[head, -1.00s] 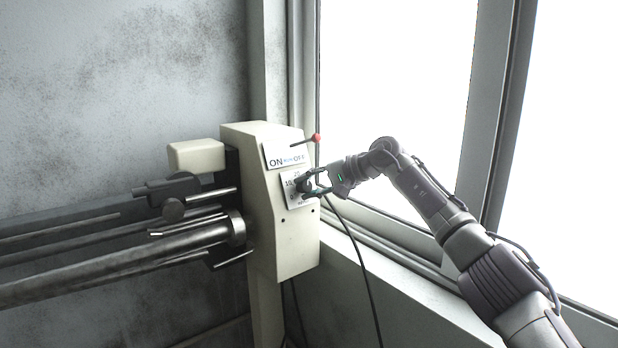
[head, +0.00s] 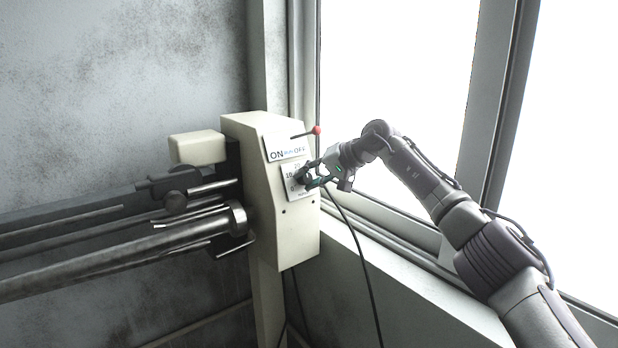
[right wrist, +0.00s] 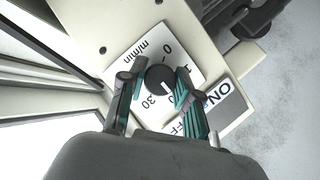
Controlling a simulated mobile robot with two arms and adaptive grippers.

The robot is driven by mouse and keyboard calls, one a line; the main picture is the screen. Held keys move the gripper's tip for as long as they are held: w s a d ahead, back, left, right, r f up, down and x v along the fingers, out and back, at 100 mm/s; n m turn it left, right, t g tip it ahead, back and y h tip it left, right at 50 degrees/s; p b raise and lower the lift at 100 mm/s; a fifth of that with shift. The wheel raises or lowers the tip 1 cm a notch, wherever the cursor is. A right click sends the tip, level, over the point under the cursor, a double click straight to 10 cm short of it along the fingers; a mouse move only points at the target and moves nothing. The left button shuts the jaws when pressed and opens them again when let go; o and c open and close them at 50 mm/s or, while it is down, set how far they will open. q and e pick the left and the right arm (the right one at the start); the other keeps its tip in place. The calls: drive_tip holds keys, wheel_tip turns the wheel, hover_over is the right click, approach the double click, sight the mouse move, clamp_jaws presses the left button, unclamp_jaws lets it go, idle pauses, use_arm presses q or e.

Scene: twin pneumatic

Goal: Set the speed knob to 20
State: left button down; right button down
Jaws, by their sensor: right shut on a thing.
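The speed knob (right wrist: 160,80) is a dark round knob on a white dial plate (right wrist: 140,55) marked "m/min", with 0, 10 and 30 readable. A white pointer mark on the knob faces the lower right in the right wrist view, towards a partly hidden number beside the 30. My right gripper (right wrist: 158,88) is shut on the knob, one finger on each side. In the head view my right gripper (head: 310,178) reaches the dial plate from the right and hides much of the knob. My left gripper is not in view.
The dial sits on a cream machine housing (head: 290,235). Above it is an ON/OFF plate (head: 280,142) with a red-tipped lever (head: 316,130). Metal bars (head: 120,260) extend left. A window is on the right, and a black cable (head: 360,250) hangs below my gripper.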

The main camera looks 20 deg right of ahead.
drive_tip(key=c, duration=0.8)
unclamp_jaws()
drive_tip(key=shift+w, duration=0.1)
drive_tip(key=shift+s+d+r, duration=0.15)
drive_tip(key=shift+s, duration=0.05)
drive_tip(key=v, duration=1.1)
drive_tip(key=shift+s+d, duration=0.1)
drive_tip(key=shift+d, duration=0.1)
